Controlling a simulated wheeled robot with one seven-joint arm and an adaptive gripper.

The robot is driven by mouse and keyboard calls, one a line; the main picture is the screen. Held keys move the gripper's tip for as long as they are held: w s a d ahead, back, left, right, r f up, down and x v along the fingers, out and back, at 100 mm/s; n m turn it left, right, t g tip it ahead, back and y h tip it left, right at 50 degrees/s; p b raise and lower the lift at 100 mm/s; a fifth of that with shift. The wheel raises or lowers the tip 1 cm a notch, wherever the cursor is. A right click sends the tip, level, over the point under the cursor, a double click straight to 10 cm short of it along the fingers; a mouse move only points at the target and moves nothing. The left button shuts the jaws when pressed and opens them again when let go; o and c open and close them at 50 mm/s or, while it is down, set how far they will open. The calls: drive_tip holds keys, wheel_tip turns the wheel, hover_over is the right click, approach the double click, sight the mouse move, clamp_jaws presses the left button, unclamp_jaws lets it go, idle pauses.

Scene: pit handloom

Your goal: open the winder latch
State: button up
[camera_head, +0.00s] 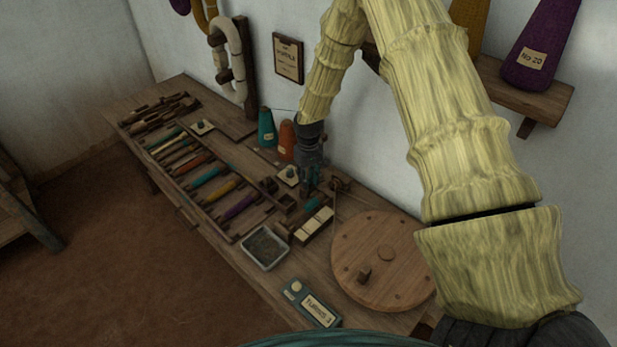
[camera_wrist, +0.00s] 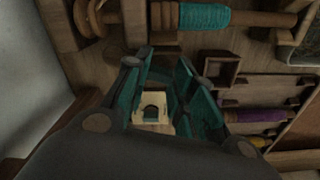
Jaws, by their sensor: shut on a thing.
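My gripper (camera_head: 310,188) points down at the bobbin winder, at the right part of the bench. In the wrist view its teal fingers (camera_wrist: 172,85) are closed in on a small part, which I take to be the winder latch; the fingers mostly hide it, and I cannot tell its position. The winder's spindle carries teal thread (camera_wrist: 203,17), with wooden discs (camera_wrist: 86,16) at its left. A cream piece with a dark arched mark (camera_wrist: 152,108) shows between the fingers.
A round wooden lid with a peg (camera_head: 385,260) lies right of the winder. A grey tray (camera_head: 265,247) and a labelled teal box (camera_head: 311,304) are in front. Coloured bobbins (camera_head: 207,176) lie in a rack at left. Teal (camera_head: 266,128) and orange (camera_head: 287,141) cones stand behind, near the wall.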

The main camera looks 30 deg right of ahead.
drive_tip(key=shift+n, duration=1.6)
drive_tip(key=o, duration=1)
drive_tip(key=shift+r, duration=0.1)
wheel_tip(320, 180, up, 12)
drive_tip(key=shift+f, duration=0.1)
